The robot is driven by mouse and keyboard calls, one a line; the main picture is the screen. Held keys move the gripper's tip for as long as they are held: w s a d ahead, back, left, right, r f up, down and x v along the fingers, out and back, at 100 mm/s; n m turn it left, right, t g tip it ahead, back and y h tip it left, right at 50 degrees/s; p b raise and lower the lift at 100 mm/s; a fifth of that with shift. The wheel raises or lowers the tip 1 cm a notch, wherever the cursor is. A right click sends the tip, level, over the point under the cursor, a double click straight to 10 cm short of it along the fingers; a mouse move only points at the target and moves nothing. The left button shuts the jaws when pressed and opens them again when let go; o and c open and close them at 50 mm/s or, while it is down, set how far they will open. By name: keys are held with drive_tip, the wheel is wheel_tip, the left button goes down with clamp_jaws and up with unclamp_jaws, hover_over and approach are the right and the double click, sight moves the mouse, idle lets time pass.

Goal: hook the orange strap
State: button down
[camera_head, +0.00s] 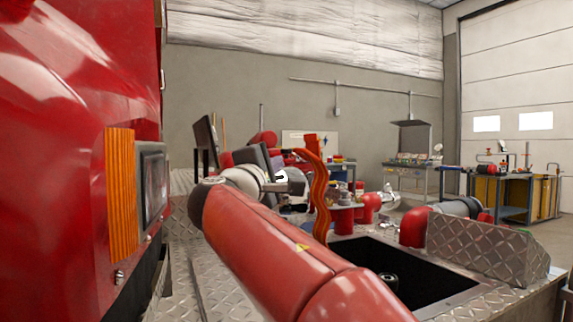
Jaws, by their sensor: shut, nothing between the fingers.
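The orange strap (319,198) stands upright and wavy at the middle of the view, above the metal deck. Its top end bends near a red upright part, and its lower end reaches the edge of the dark deck opening. My gripper (281,176) appears small at the end of my red arm, just left of the strap in the picture. It looks shut with nothing in it. A gap shows between it and the strap, but I cannot tell the depth between them. My arm crosses the foreground and hides part of the deck.
The red truck body (75,75) fills the left side, with an orange strip (121,194) and a grey-framed panel. A dark opening (400,275) lies in the deck at right, beside a raised tread-plate box (487,246). Red pipe fittings (414,227) stand behind it. Workbenches are far back.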

drive_tip(key=p+x, duration=0.2)
drive_tip(key=x, duration=0.6)
drive_tip(key=shift+d, duration=0.1)
drive_tip(key=shift+p, duration=0.35)
